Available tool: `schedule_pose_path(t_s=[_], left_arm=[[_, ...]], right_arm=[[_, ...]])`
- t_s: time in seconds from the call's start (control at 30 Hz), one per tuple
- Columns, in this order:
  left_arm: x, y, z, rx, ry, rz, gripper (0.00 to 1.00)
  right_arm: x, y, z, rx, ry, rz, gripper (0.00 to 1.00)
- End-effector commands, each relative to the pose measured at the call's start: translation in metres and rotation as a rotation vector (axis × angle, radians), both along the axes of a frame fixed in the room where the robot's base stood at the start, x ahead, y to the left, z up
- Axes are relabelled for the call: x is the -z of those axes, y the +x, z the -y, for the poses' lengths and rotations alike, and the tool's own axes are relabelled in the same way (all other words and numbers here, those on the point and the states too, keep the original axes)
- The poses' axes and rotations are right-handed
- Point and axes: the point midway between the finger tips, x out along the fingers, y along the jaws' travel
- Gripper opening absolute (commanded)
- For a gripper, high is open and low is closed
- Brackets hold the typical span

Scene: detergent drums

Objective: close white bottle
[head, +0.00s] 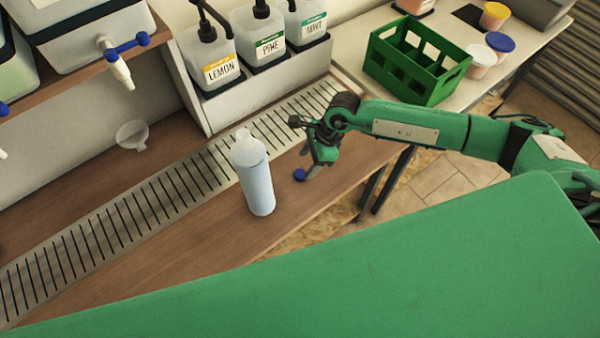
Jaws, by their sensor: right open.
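A white bottle (256,180) stands upright on the wooden counter, just in front of the slotted drain strip. Its narrow neck shows no coloured cap on it. A small blue cap (300,175) is on the counter to the right of the bottle. My right gripper (310,164) is open, right of the bottle and directly at the cap, with its fingers pointing down. I cannot tell whether a finger touches the cap. My left gripper is not in view.
Pump jugs labelled LEMON (215,68), PINE (262,40) and MINT (307,22) stand behind the drain strip (180,187). A drum with a blue tap (128,47) is upper left. A clear funnel-like piece (132,135) is below it. A green crate (415,62) and tubs are on the right table.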

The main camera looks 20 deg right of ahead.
Motion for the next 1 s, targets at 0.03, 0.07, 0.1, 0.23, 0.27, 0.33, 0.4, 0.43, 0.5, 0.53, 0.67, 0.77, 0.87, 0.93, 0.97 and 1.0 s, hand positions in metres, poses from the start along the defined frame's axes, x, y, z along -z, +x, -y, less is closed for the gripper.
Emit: schedule_pose_path(t_s=[0.03, 0.07, 0.1, 0.23, 0.27, 0.33, 0.4, 0.43, 0.5, 0.53, 0.67, 0.77, 0.87, 0.93, 0.97, 1.0], left_arm=[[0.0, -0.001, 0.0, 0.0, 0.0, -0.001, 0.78], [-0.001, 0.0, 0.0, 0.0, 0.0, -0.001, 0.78], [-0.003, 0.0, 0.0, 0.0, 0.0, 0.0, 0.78], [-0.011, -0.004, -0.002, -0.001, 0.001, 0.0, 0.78], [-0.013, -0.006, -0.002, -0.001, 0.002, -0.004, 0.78], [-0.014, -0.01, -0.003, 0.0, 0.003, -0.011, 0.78], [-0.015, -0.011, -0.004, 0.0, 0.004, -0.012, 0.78], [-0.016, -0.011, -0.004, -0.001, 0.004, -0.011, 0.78], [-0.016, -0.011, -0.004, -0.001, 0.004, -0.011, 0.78], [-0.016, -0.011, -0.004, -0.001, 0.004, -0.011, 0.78], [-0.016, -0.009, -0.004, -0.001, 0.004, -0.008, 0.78], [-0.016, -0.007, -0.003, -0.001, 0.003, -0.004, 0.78], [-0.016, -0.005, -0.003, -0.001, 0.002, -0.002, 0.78], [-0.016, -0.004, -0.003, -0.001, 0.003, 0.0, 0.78], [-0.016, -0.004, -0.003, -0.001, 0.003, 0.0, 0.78], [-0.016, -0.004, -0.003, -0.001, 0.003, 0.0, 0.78]], right_arm=[[0.0, 0.0, 0.0, 0.0, 0.0, 0.0, 0.57], [0.001, 0.0, 0.0, 0.0, 0.0, 0.0, 0.57], [0.003, 0.0, -0.001, 0.001, 0.0, -0.001, 0.57], [0.017, 0.0, -0.008, 0.001, 0.0, -0.004, 0.57], [0.022, 0.0, -0.01, 0.002, 0.0, -0.004, 0.57], [0.033, 0.001, -0.013, 0.001, 0.0, -0.003, 0.57], [0.041, 0.002, -0.016, 0.001, 0.0, -0.001, 0.57], [0.043, 0.002, -0.017, 0.001, -0.001, -0.001, 0.57], [0.047, 0.002, -0.018, 0.001, 0.0, -0.001, 0.57], [0.048, 0.002, -0.019, 0.001, 0.0, 0.0, 0.57], [0.048, 0.002, -0.018, 0.0, 0.0, 0.0, 0.57], [0.048, 0.002, -0.018, 0.0, 0.0, 0.0, 0.57], [0.048, 0.002, -0.018, 0.0, 0.0, 0.0, 0.53], [0.048, 0.002, -0.018, 0.0, 0.0, 0.0, 0.39], [0.048, 0.002, -0.018, 0.001, 0.0, 0.0, 0.34], [0.048, 0.002, -0.018, 0.001, 0.0, 0.0, 0.26]])
